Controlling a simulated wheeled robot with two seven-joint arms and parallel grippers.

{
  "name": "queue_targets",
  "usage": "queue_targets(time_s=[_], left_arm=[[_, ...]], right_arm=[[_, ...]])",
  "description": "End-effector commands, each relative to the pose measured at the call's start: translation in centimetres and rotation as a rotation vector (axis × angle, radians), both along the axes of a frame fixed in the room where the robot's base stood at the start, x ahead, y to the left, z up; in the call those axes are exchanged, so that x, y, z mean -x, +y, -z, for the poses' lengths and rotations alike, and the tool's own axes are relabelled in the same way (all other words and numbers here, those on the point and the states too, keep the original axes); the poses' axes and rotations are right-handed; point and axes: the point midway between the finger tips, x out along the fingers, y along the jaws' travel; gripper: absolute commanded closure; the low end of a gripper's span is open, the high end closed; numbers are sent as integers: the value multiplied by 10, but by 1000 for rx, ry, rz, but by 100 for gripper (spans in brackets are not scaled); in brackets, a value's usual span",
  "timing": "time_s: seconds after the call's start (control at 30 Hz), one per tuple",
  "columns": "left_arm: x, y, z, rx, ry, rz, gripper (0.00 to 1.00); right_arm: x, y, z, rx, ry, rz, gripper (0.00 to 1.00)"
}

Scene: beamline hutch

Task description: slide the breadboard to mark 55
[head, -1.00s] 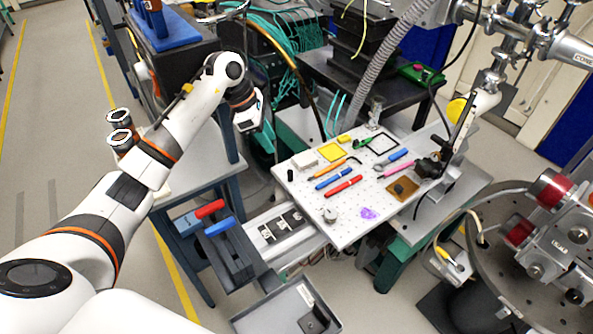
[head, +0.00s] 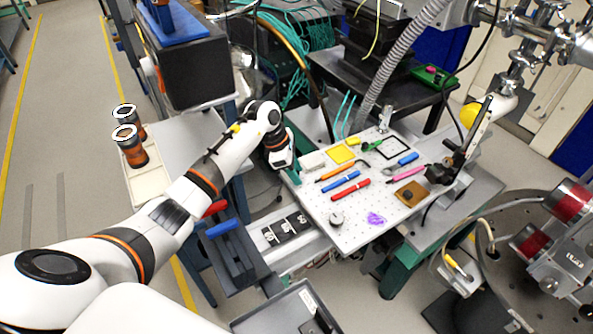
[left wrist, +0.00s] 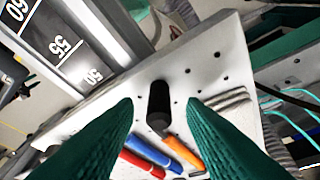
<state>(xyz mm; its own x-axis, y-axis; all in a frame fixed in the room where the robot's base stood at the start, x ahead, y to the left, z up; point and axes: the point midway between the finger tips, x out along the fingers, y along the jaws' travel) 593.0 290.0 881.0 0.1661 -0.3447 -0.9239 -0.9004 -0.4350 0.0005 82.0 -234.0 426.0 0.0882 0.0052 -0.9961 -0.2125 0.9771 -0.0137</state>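The breadboard (head: 347,235) is a pale perforated plate on a rail, with several tools on it. The dark scale (head: 285,229) lies left of it. A black upright peg (left wrist: 159,103) stands on the breadboard near that edge. My left gripper (head: 291,174) is at the breadboard's left corner, hiding the peg in the head view. Its green fingers are apart, with the peg appearing between their tips, not clearly touched. My right gripper is not in view.
Blue and red markers (head: 349,190), a yellow square (head: 341,154) and a brown plate (head: 410,193) lie on the breadboard. A black post (head: 466,140) rises at its right. A grey open tray (head: 285,315) is in front, and a round metal stage (head: 520,250) is at right.

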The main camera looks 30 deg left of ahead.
Motion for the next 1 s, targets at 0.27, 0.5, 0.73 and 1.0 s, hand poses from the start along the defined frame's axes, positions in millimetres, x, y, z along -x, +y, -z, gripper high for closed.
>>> queue_targets(time_s=[0.27, 0.5, 0.73, 1.0], left_arm=[[-2, -3, 9, 0, 0, 0, 63], [-1, -3, 9, 0, 0, 0, 78], [-1, -3, 9, 0, 0, 0, 100], [5, 5, 10, -10, -6, -1, 100]], right_arm=[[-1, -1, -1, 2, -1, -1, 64], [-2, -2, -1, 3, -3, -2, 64], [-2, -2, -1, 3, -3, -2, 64], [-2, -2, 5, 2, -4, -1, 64]])
